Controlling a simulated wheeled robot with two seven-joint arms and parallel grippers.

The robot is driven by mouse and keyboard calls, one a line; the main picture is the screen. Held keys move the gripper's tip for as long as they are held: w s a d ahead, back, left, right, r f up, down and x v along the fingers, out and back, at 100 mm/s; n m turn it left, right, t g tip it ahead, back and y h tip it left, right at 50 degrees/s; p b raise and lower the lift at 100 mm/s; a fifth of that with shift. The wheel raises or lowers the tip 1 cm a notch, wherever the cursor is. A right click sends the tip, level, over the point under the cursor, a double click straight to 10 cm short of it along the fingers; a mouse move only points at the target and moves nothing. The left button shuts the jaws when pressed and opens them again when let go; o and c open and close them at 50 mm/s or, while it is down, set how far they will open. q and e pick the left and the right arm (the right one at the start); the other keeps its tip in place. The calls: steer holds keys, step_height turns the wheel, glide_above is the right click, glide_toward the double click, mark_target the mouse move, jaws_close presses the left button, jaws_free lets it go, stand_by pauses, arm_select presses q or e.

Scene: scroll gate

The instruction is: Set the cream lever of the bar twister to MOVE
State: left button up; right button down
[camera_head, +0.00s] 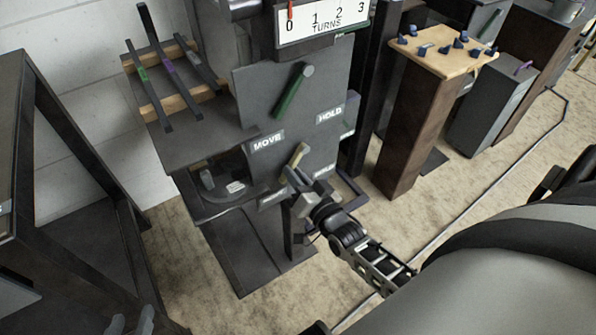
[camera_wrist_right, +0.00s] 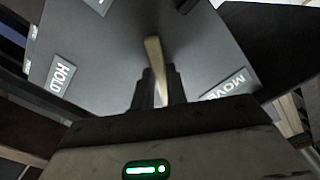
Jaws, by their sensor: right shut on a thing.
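The bar twister is the dark grey machine (camera_head: 262,85) in the middle of the head view. Its cream lever (camera_head: 301,152) sits low on the front plate, slanting from upper right to lower left. My right gripper (camera_head: 292,175) is shut on its lower end; the fingers hide that part. In the right wrist view the cream lever (camera_wrist_right: 154,60) stands between the fingers (camera_wrist_right: 155,88), with a MOVE label (camera_wrist_right: 228,85) right and a HOLD label (camera_wrist_right: 65,75) left. The head view shows MOVE (camera_head: 267,141) left and HOLD (camera_head: 330,114) right. My left gripper (camera_head: 131,323) is open, low at left, away from the machine.
A green lever (camera_head: 292,92) sits higher on the same plate, below a TURNS scale (camera_head: 322,22). A rack with several bars (camera_head: 165,70) stands upper left. A wooden-topped stand (camera_head: 440,60) is at right. A dark frame (camera_head: 20,150) is at left.

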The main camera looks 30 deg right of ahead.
stand_by(0.4)
steer(key=c, duration=1.4)
jaws_free()
steer(key=s+p, duration=0.1)
steer(key=s, duration=1.5)
steer(key=shift+a, duration=0.1)
